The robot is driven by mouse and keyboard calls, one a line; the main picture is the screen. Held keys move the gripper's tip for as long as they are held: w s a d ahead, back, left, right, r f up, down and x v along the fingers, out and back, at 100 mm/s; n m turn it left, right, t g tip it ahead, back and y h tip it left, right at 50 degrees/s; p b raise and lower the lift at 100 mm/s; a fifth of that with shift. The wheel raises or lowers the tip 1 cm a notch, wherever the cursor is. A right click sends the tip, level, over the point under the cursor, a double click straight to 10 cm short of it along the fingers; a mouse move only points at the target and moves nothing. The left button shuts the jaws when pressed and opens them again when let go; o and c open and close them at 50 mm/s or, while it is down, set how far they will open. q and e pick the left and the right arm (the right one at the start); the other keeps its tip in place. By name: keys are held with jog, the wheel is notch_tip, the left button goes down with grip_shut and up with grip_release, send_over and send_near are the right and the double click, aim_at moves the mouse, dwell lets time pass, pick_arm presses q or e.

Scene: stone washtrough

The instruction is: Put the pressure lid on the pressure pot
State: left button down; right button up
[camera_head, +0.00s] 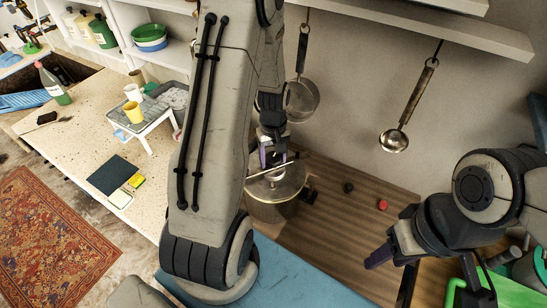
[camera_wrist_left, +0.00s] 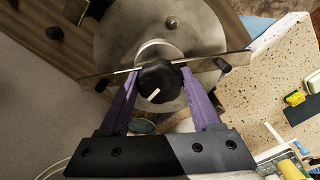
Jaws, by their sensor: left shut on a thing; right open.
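The pressure lid (camera_head: 287,186) is a round metal disc with a crossbar and a black knob (camera_wrist_left: 157,82). It lies over the mouth of the metal pressure pot (camera_head: 268,213) in the head view; whether it is fully seated or just above the rim I cannot tell. My left gripper (camera_head: 272,160) is above the lid, its purple fingers (camera_wrist_left: 159,74) shut on the knob. The lid (camera_wrist_left: 205,35) fills the upper middle of the left wrist view and hides the pot beneath. My arm covers part of the pot's left side. My right gripper (camera_head: 386,280) is open and empty, at lower right.
The pot stands on a brown wooden board (camera_head: 345,225). A red knob (camera_head: 382,204) and a black one (camera_head: 348,187) lie to its right. A ladle (camera_head: 395,140) and a pan (camera_head: 302,100) hang on the wall behind. A white rack (camera_head: 150,122) stands on the left counter.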

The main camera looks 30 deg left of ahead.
pick_arm(q)
jog(key=shift+f, duration=0.2)
dwell(0.5)
grip_release()
jog(key=shift+r+p, duration=2.95)
jog(key=shift+r, duration=0.6)
